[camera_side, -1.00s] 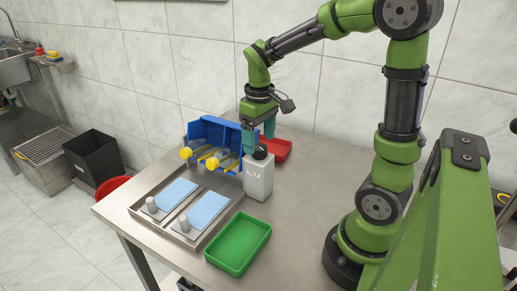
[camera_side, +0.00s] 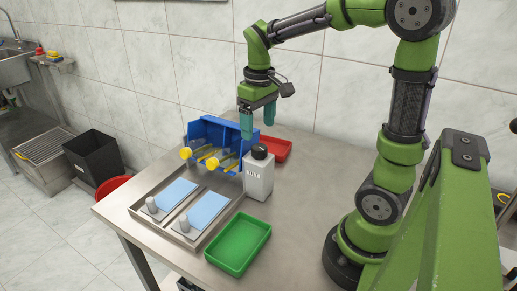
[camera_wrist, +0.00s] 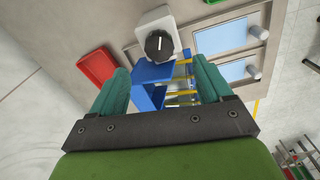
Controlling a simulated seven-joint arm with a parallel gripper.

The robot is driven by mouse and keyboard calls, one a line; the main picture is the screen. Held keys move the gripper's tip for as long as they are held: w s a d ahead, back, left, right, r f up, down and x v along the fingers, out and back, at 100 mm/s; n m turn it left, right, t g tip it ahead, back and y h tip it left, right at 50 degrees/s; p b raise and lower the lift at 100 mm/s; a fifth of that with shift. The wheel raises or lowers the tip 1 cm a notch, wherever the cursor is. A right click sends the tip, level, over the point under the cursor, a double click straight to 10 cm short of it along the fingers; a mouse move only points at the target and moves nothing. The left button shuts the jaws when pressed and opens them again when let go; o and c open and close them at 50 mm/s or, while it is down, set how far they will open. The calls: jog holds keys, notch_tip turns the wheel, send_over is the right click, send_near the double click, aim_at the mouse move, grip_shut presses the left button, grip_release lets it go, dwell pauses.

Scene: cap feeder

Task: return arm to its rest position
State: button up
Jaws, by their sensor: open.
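My gripper (camera_side: 257,119) hangs above the back of the steel table, over the blue cap feeder (camera_side: 217,128) and behind the grey bottle (camera_side: 259,177). Its two teal fingers are apart with nothing between them. They also show in the wrist view (camera_wrist: 161,92), with the blue feeder beyond them. The bottle stands upright on the table with a black cap (camera_side: 260,151) on top. The bottle and its cap (camera_wrist: 159,43) show at the top of the wrist view.
A red tray (camera_side: 277,148) lies behind the bottle. A green tray (camera_side: 238,245) lies at the table's front. A metal fixture (camera_side: 192,237) with two light-blue pads is at the left. A tiled wall (camera_side: 200,60) stands behind the table.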

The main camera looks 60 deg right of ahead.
jog(key=s+a+r+m+t+y, duration=0.2)
jog(key=s+a+r+t, duration=0.2)
jog(key=s+a+t, duration=0.3)
jog(key=s+a, duration=0.1)
jog(key=a, duration=0.4)
